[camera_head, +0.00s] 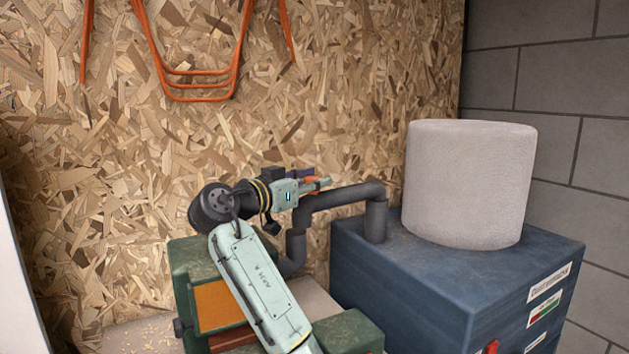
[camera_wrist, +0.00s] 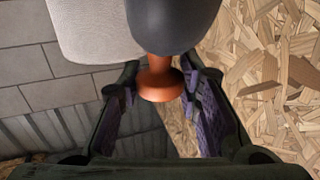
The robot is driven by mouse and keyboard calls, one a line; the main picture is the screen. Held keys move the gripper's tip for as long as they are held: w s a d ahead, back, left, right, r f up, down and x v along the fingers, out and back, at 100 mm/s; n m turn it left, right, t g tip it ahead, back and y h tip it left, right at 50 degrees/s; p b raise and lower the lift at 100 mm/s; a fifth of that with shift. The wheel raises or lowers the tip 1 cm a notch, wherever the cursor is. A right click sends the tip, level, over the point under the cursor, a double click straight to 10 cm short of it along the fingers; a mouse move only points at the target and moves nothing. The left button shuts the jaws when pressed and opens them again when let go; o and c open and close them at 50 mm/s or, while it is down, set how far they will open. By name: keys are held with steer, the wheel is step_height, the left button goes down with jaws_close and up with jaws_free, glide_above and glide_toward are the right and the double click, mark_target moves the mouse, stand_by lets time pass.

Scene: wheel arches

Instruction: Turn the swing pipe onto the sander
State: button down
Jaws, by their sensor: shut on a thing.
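The dark grey swing pipe (camera_head: 345,196) rises from the blue extractor box (camera_head: 358,262), runs left and bends down beside the green sander (camera_head: 345,334). Its left leg ends at or near a dark elbow (camera_head: 290,266) behind my arm; I cannot tell whether they join. My gripper (camera_head: 318,183) is at the pipe's upper left part. In the wrist view my gripper (camera_wrist: 160,88) is shut on an orange knob (camera_wrist: 160,78) that sticks out from the dark pipe (camera_wrist: 172,22). The sander's orange belt (camera_head: 218,304) faces the front, partly hidden by my arm.
A pale, rounded filter drum (camera_head: 468,185) stands on the extractor box. A chipboard wall (camera_head: 330,90) with hanging orange tube frames (camera_head: 200,97) is close behind. A grey block wall (camera_head: 545,80) stands at the right. Sawdust lies on the bench (camera_head: 135,335) at the left.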

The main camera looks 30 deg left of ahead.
steer(key=c, duration=1.2)
jaws_free()
steer(key=shift+o, duration=0.2)
steer(key=s+a, duration=0.1)
steer(key=s, duration=1.1)
steer(key=shift+a, duration=0.35)
steer(key=shift+c, duration=0.4)
